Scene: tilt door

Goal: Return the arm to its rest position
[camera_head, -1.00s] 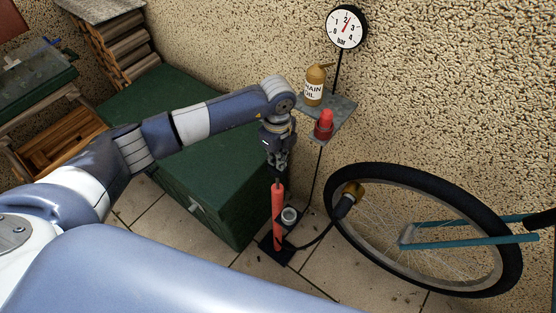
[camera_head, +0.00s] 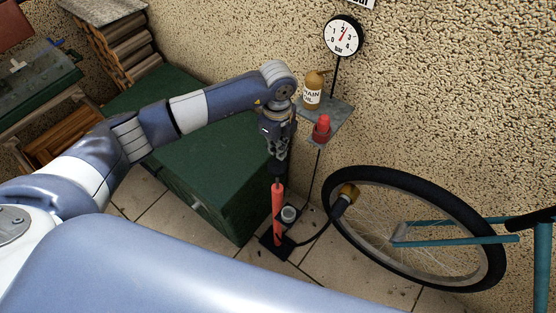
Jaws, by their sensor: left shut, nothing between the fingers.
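My left arm comes in from the left and reaches over the green chest. My left gripper (camera_head: 276,165) hangs pointing down, shut and empty, just above the top of the red floor pump (camera_head: 278,212). I cannot tell for certain whether its fingertips touch the pump's dark top. The pump stands upright on a dark base plate on the tiled floor. My right gripper is not in view.
A green chest (camera_head: 215,190) stands behind the arm. A gauge (camera_head: 343,36) hangs above. A bicycle wheel (camera_head: 487,212) stands at right; a hose runs to it.

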